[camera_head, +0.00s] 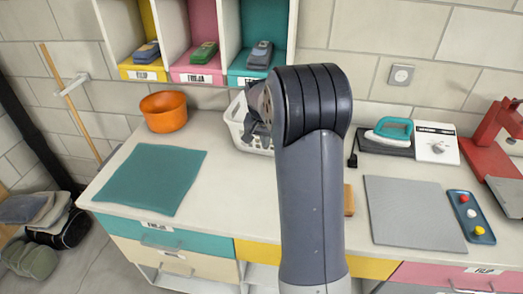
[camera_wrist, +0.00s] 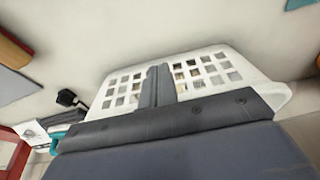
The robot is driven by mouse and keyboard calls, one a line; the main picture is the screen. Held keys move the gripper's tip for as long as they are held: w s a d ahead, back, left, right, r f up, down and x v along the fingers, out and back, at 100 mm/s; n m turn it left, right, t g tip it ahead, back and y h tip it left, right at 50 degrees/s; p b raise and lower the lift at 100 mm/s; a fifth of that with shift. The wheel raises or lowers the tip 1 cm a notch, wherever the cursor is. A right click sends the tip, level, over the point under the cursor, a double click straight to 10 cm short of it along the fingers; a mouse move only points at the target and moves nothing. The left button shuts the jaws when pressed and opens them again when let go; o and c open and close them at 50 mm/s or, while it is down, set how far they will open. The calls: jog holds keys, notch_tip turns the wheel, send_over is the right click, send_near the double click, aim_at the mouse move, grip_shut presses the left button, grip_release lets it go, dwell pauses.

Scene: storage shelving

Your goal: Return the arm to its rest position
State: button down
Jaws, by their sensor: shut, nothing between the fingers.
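My gripper shows in the wrist view (camera_wrist: 157,86), with its two dark fingers together and nothing between them. The white laundry basket (camera_wrist: 222,72) lies beyond the fingers in that view; I cannot tell how far apart they are. In the head view my arm rises through the middle of the picture and bends over at the top, in front of the counter. It hides part of the white basket (camera_head: 238,118) and most of my gripper. Dark grey shapes show at the basket beside my arm, and I cannot tell cloth from gripper there.
On the counter are an orange bowl (camera_head: 164,111), a teal mat (camera_head: 150,179), a grey mat (camera_head: 412,212), a blue tray (camera_head: 471,216), a teal iron (camera_head: 390,129) and a red press (camera_head: 490,140). Cubbies (camera_head: 202,72) with folded cloths hang above. Bags (camera_head: 72,226) lie at left.

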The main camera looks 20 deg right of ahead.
jog(key=b+v, duration=0.1)
jog(key=v, duration=0.8)
jog(key=shift+w+d, duration=0.25)
jog(key=shift+d, duration=0.05)
